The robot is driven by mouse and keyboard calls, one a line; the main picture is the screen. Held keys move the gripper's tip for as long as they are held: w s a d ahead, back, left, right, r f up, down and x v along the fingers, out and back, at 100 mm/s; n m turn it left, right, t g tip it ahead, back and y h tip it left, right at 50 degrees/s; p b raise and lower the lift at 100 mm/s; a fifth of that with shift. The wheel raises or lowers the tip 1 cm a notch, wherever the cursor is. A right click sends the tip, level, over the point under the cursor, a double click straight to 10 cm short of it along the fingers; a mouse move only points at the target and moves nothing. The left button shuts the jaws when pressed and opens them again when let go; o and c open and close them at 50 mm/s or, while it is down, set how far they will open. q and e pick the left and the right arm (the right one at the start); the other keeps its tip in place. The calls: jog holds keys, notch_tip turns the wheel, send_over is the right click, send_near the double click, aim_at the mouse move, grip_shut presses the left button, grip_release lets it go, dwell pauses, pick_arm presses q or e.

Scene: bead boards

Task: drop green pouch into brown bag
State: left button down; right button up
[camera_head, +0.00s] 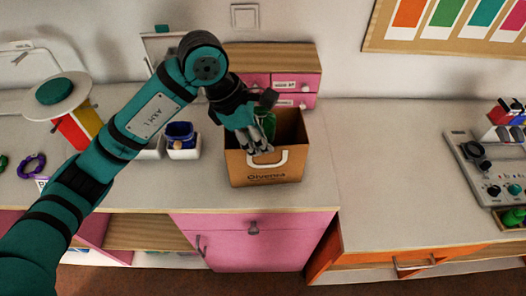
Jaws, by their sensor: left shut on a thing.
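The brown bag (290,165) stands upright and open on the counter, with a white handle on its front. My left gripper (262,146) reaches down over the bag's opening. It is shut on the green pouch (268,122), which shows just behind the fingers, above or in the mouth of the bag. The gripper and the bag's front hide part of the pouch. I cannot tell how deep the pouch sits. My right gripper is not in view.
Pink drawers (290,82) stand behind the bag. A white container with a blue item (181,135) is left of it. A grey device (490,170) sits at the far right. The counter (375,160) right of the bag is clear.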

pick_arm(q)
jog(key=c, duration=1.3)
grip_release()
jog(key=shift+w, duration=0.1)
jog(key=shift+o, duration=0.4)
jog(key=v, duration=1.2)
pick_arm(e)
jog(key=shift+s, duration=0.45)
pick_arm(q)
jog(key=shift+d, duration=0.1)
